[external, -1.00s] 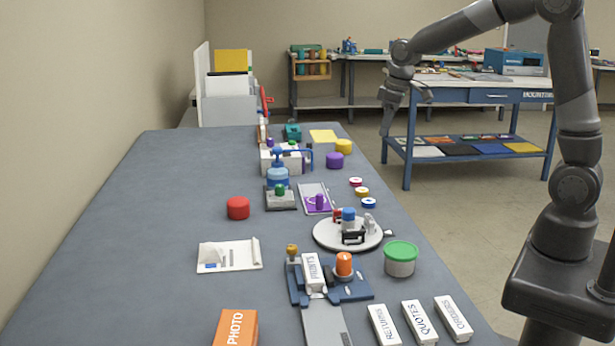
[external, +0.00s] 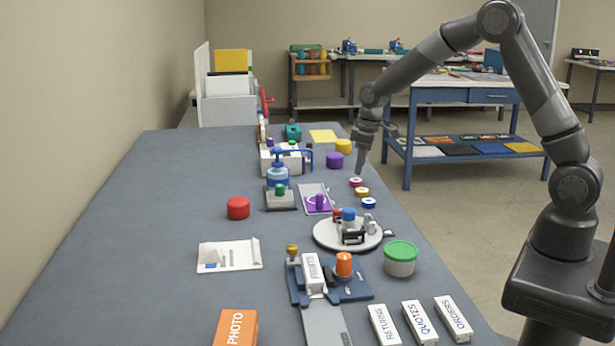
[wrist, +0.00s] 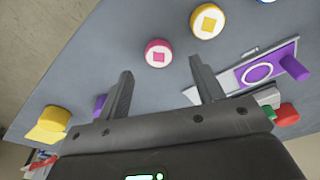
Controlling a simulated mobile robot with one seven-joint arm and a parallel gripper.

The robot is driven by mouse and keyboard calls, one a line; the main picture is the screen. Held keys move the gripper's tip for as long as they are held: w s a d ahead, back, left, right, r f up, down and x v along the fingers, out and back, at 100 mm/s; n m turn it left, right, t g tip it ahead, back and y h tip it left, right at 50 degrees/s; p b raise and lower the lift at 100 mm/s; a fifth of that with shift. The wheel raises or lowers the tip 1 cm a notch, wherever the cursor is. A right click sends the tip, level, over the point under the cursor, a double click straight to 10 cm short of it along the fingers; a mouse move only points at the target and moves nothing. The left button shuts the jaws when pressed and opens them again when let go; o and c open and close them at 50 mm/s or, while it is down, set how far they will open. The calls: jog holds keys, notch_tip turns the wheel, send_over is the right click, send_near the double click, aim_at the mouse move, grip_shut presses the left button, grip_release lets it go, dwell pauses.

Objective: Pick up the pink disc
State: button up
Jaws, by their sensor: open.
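In the external view the pink disc (external: 356,182) is at the table's right edge, nearest the back of a short row of discs. My gripper (external: 360,168) is above and slightly behind it, pointing down. In the wrist view my gripper (wrist: 160,72) is open with nothing between its fingers.
A yellow disc (external: 362,191) and a blue disc (external: 369,203) lie close in front. A purple-marked plate (external: 312,192) is to the left. Purple (external: 335,160) and yellow (external: 343,146) cylinders stand behind. A round grey turntable (external: 330,238) is nearer the camera.

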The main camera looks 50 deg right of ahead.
aim_at(356, 180)
jog(key=f, duration=0.2)
jog(key=w+f, duration=0.1)
jog(key=f, duration=0.1)
jog(key=shift+f, duration=0.4)
jog(key=c, duration=1.1)
